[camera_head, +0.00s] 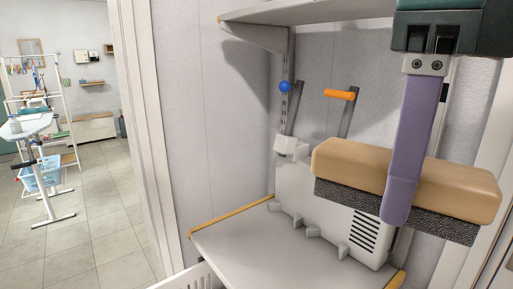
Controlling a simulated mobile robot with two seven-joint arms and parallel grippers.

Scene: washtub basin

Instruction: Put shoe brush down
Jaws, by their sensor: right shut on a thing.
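The shoe brush (345,167) is a tan block with dark, speckled bristles facing down. It is held in the air in the right part of the head view, roughly level. My right gripper (400,195) comes down from the top right and is shut on the brush's middle. One purple finger lies across its near side; the other finger is hidden behind the brush. My left gripper is not in view.
A pale shelf (236,246) with yellow edging lies below. On it stands a white vented machine (310,205), partly hidden by the brush. A blue-knobbed lever (285,87) and an orange-handled lever (340,95) rise behind. An upper shelf (262,12) overhangs. Left is a doorway to another room.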

